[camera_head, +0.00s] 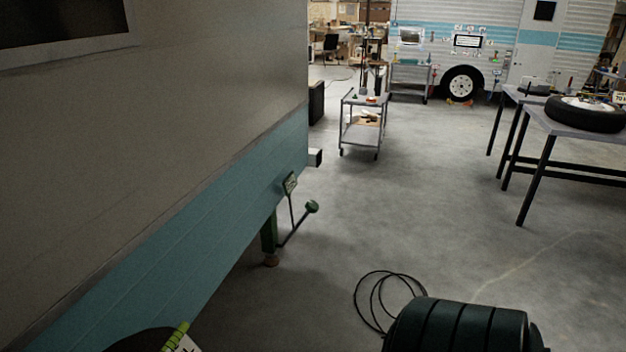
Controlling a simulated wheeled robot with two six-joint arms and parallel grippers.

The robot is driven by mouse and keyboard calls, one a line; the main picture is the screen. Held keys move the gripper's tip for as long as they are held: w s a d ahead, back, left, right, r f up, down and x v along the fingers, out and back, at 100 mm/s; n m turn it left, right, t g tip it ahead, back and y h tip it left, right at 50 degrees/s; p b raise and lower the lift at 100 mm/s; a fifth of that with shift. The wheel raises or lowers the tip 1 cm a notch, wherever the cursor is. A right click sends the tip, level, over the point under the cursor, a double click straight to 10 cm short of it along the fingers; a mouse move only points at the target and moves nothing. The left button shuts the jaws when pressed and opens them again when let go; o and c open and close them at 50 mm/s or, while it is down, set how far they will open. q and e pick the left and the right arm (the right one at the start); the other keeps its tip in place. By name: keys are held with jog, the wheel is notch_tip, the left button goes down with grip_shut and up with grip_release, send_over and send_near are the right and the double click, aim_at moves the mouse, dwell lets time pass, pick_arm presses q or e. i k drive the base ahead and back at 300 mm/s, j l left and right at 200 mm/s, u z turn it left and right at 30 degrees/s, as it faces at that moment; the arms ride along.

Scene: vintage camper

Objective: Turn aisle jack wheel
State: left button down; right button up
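A green jack (268,236) stands under the lower edge of the camper at the left, its foot on the floor. A thin crank arm (294,233) slants up from it to a round green knob (312,207). A small green plate (290,183) on a thin rod stands just above and left of the knob. I cannot tell which of these parts is the jack wheel. Neither of my grippers shows in the head view, so their state and place are hidden.
The camper wall (200,200) fills the left side. A dark ribbed cylinder (460,328) and a coiled black cable (372,300) are on the floor in front. A cart (362,120) stands behind, a workbench (590,130) with a tire at right. The middle floor is clear.

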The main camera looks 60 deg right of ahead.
aim_at(312, 206)
jog(key=k+z, duration=0.25)
jog(key=z, duration=0.2)
jog(key=k+l+z, duration=0.15)
jog(key=z, duration=0.3)
jog(key=i+j+z, duration=0.15)
jog(key=j+z, duration=0.15)
jog(key=z, duration=0.2)
jog(key=i+j+z, duration=0.1)
jog(key=j+z, duration=0.4)
jog(key=i+l, duration=0.1)
jog(key=i+l+u, duration=0.2)
jog(key=l, duration=0.3)
jog(key=i+l+u, duration=0.2)
jog(key=l, duration=0.35)
jog(key=i+l+u, duration=0.15)
jog(key=l, duration=0.45)
jog(key=i+l+u, duration=0.2)
jog(key=l, duration=0.4)
jog(key=l+u, duration=0.2)
jog(key=l, duration=0.35)
jog(key=i+u, duration=0.25)
jog(key=i, duration=0.35)
jog(key=i+l+u, duration=0.25)
jog(key=i, duration=0.35)
